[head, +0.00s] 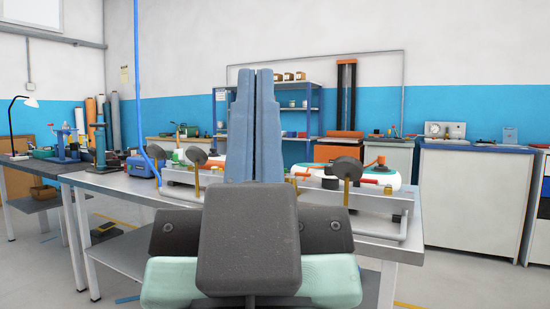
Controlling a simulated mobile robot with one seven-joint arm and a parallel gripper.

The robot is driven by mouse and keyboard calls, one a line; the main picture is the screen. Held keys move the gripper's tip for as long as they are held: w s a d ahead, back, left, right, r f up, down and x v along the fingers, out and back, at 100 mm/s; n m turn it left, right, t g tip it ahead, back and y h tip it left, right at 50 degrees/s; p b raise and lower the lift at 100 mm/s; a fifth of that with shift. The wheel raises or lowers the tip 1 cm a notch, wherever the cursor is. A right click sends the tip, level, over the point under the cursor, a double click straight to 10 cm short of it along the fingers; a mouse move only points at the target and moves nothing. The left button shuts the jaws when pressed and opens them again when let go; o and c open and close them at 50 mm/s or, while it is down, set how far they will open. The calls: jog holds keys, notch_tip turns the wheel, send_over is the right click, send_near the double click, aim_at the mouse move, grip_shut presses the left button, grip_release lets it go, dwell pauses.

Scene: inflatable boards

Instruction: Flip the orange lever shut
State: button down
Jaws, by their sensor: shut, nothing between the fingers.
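My gripper (255,80) stands upright in the middle of the view, its two long blue-grey fingers together and empty. It hides the middle of the metal workbench (128,186) and part of the fixture on it. A small orange handle-like piece (303,174) shows on the bench just right of my fingers; it looks like the orange lever, but its position is hard to tell. My gripper appears in front of it, with no visible contact.
The fixture has metal rails (370,196) and dark round knobs on brass stems, including one at right (347,168). A red-handled part (375,162) sits on a white rounded item behind. A blue hose (137,80) hangs at left. Cabinets (470,190) line the back wall.

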notch_tip(320, 180, up, 39)
jog(key=p, duration=3.6)
jog(key=shift+f, duration=0.2)
jog(key=shift+w, duration=0.1)
